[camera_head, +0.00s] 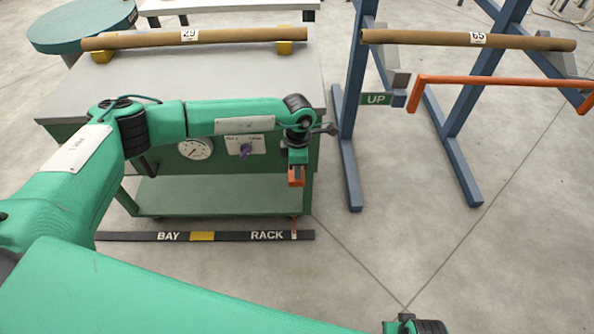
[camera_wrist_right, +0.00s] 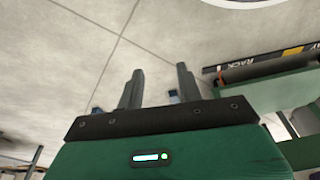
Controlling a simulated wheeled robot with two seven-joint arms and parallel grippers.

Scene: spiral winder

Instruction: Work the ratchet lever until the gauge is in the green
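The round white gauge (camera_head: 195,148) is on the front of the green machine cabinet (camera_head: 190,190). Its top edge is partly behind my left arm, and its needle and any green zone are too small to read. My left gripper (camera_head: 297,169) points down at the cabinet's right front corner. An orange-red block (camera_head: 296,178), possibly the ratchet lever's grip, is at its fingertips; I cannot tell whether the fingers are closed on it. No other part of the lever is clear. In the right wrist view, my right gripper (camera_wrist_right: 158,88) has its fingers apart and empty over the floor.
A purple knob (camera_head: 245,151) is beside the gauge. A brown roll (camera_head: 195,38) marked 29 lies on the cabinet top. A blue frame (camera_head: 352,110) holds another roll (camera_head: 468,40) and an orange bar (camera_head: 500,81). A BAY RACK strip (camera_head: 130,236) lies in front.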

